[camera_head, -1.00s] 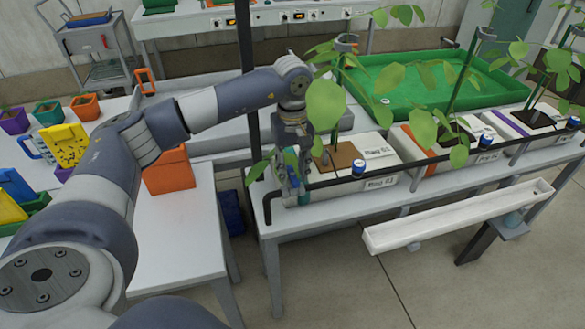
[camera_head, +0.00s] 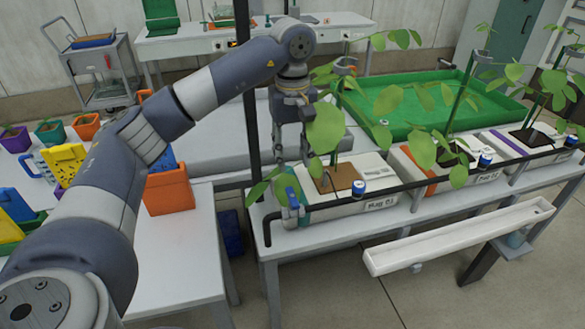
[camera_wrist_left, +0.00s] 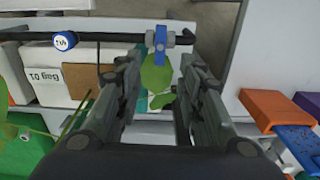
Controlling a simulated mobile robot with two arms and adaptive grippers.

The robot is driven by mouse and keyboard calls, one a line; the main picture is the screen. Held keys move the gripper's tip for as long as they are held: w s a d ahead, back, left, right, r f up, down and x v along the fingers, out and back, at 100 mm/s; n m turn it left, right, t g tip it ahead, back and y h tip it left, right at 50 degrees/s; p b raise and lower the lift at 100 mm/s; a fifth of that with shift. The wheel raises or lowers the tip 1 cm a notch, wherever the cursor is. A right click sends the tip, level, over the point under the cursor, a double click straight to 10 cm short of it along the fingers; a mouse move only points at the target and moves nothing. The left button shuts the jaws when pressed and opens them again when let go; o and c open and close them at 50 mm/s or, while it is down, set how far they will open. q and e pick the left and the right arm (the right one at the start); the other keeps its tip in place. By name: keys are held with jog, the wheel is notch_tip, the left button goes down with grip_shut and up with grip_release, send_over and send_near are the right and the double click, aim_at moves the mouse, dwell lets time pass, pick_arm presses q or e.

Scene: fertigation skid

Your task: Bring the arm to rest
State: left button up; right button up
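My left gripper (camera_head: 291,155) hangs fingers down above the left end of the rail at the front of the bench. In the left wrist view its two fingers (camera_wrist_left: 160,62) are apart with nothing held between them. A small valve with a blue handle (camera_head: 292,198) sits on the pipe below the gripper, clear of it. The valve (camera_wrist_left: 160,45) shows beyond the fingertips in the left wrist view, with green leaves beside it. My right gripper is not in view.
Grow bags (camera_head: 378,178) with leafy plants stand on the bench right of the gripper, and leaves (camera_head: 326,127) overlap it. A black post (camera_head: 250,100) stands behind my arm. An orange container (camera_head: 168,190) is on the left table. A white gutter (camera_head: 460,237) juts out in front.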

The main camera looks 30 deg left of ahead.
pick_arm(q)
jog(key=shift+r, duration=0.4)
